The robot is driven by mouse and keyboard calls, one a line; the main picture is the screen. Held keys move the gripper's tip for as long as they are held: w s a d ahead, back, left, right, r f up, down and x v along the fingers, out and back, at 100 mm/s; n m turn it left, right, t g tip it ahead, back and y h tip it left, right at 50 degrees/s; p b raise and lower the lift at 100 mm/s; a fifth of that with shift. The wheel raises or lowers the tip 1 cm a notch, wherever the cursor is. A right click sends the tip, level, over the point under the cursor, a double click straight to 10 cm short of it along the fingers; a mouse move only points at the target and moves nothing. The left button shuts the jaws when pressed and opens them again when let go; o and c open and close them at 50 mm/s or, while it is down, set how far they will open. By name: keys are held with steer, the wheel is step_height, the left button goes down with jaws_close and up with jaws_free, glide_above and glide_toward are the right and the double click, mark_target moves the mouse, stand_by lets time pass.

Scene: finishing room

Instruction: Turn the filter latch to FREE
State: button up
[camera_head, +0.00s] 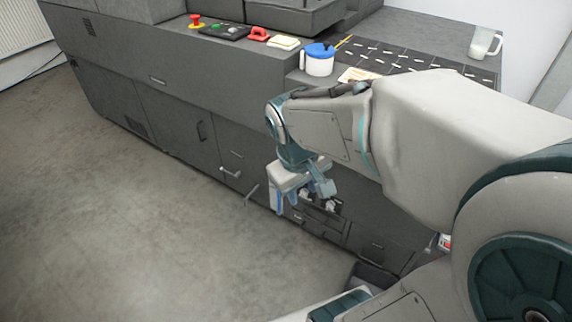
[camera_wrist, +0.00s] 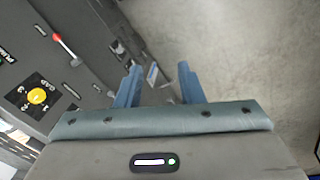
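My gripper (camera_head: 299,196) hangs in front of the grey machine's lower front panels in the head view. In the wrist view its two blue fingers (camera_wrist: 159,82) are apart with nothing between them. A yellow round knob (camera_wrist: 38,96) on a black plate with white marks shows at the left of the wrist view. A lever with a red end (camera_wrist: 58,38) and a pale shaft is above it. Both are left of the fingers and apart from them. I cannot tell which is the filter latch, and their labels are too small to read. My arm hides part of the machine front.
The grey machine (camera_head: 180,85) runs across the head view, with handles (camera_head: 230,172) sticking out of its front. The floor (camera_head: 120,220) at left is clear.

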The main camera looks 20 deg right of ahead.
steer(key=w+d+f+n+g+h+b, duration=0.1)
steer(key=w+d+f+n+h+b, duration=0.15)
steer(key=w+f+b, duration=0.4)
steer(key=w+d+f+n+g+h+b, duration=0.1)
steer(key=w+d+f+n+h, duration=0.2)
steer(key=f, duration=0.6)
steer(key=n+t+h+b, duration=0.7)
steer(key=n+t+b, duration=0.75)
steer(key=n, duration=1.25)
glide_toward(302, 194)
steer(key=w+d+g+b, duration=0.1)
steer(key=w+d+b, duration=0.1)
steer(key=w+d+r+g+b, duration=0.1)
steer(key=w+d+b, duration=0.1)
steer(key=w+d+g+b, duration=0.1)
steer(key=w+d+b, duration=0.1)
steer(key=shift+r, duration=0.35)
